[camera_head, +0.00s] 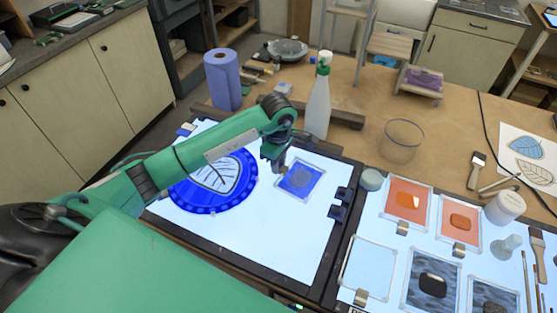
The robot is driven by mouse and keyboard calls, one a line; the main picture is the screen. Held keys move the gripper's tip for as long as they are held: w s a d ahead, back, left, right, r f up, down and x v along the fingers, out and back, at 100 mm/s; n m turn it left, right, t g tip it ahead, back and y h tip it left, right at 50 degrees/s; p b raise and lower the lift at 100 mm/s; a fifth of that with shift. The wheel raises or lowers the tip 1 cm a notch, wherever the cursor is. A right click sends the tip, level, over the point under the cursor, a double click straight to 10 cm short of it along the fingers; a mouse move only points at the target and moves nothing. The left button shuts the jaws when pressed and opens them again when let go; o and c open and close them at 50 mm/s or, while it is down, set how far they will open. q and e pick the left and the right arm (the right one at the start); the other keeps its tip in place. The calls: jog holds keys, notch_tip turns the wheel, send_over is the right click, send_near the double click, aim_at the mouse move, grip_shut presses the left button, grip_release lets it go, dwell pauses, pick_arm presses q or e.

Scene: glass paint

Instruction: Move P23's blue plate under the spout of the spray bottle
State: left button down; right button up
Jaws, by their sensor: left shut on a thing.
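The small square blue plate (301,183), with a clear border and a grey patch in its middle, lies over the lit white panel, to the right of the large round blue piece. My left gripper (280,167) reaches down to its upper left edge and is shut on it; the fingertips are small and partly hidden by the wrist. I cannot tell whether the plate touches the panel. The spray bottle (317,105), white with a green head, stands upright behind the plate, beyond the panel's back edge. My right gripper is not in view.
The round blue piece (180,195) with a leaf drawing lies under my left arm. A blue paper roll (222,80) stands behind it. A glass bowl (401,141) stands right of the bottle. The front of the left panel (285,240) is clear.

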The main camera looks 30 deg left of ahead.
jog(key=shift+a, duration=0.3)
pick_arm(q)
jog(key=shift+b, duration=0.3)
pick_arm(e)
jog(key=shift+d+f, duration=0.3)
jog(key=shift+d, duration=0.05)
pick_arm(q)
jog(key=shift+f, duration=0.1)
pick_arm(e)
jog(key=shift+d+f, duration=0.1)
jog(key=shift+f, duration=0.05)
pick_arm(q)
jog(key=shift+f+b, duration=0.2)
jog(key=shift+b, duration=0.3)
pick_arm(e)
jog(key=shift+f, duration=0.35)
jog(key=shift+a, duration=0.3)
